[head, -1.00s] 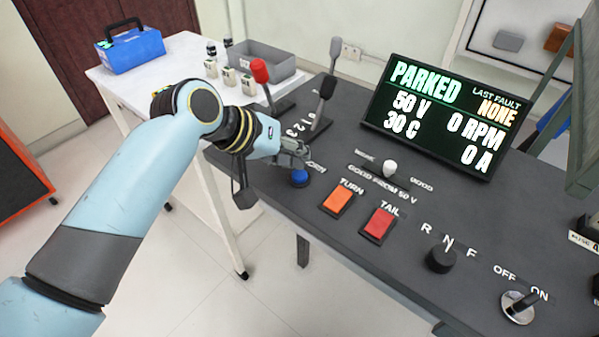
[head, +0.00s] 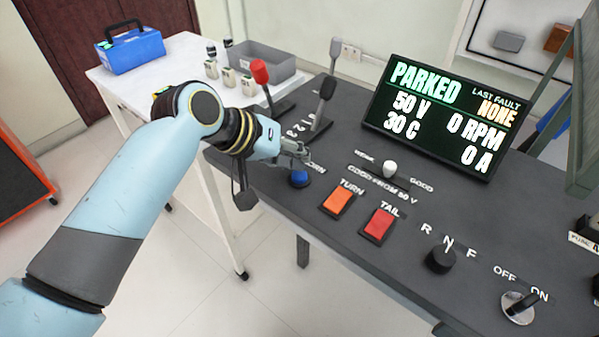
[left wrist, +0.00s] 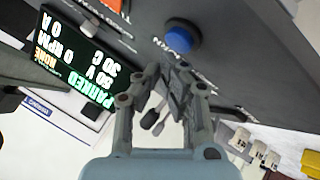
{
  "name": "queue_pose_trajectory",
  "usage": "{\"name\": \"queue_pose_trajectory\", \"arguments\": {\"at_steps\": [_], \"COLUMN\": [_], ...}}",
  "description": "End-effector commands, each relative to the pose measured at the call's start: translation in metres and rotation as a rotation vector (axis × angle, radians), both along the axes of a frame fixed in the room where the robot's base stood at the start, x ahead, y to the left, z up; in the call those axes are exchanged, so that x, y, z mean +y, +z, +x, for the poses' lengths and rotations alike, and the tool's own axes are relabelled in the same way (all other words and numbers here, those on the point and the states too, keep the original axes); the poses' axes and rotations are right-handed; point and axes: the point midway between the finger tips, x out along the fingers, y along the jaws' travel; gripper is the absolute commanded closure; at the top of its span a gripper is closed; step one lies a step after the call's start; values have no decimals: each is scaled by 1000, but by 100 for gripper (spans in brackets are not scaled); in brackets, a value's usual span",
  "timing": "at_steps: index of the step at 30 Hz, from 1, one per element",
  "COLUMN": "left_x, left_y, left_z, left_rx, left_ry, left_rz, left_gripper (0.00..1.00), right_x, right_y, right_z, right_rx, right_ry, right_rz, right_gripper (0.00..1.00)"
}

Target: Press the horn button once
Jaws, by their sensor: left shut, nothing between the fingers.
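The horn button is the blue round button (head: 299,178) near the left end of the dark console, beside a partly covered label ending in "ORN". It also shows in the left wrist view (left wrist: 181,38), at the upper middle. My left gripper (head: 302,155) is just behind and above the button in the head view, its fingers partly over the label. In the left wrist view my left gripper (left wrist: 172,82) is shut and empty, with a visible gap between its fingertips and the button. My right gripper is not in view.
Orange TURN (head: 338,201) and red TAIL (head: 379,224) switches lie right of the button. The display (head: 440,115) reads PARKED. A white table (head: 130,82) stands behind the console.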

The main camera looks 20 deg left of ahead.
Motion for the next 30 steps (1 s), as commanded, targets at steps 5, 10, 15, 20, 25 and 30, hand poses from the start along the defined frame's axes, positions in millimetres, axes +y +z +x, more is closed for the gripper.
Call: {"name": "queue_pose_trajectory", "arguments": {"at_steps": [5,10,15,20,25,30], "left_x": [0,0,0,0,0,0], "left_y": [-6,-6,-6,-8,-10,-12], "left_z": [0,0,0,0,0,0], "left_rx": [2,1,1,1,1,1], "left_ry": [-1,-1,-1,-1,-1,0], "left_rz": [0,0,0,0,0,-1], "left_gripper": [100,100,100,100,100,100], "right_x": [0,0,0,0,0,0], "right_y": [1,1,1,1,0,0], "right_z": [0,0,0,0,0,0], "right_rx": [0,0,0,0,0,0], "right_ry": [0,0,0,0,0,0], "right_rz": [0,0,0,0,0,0], "right_gripper": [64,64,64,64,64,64]}}
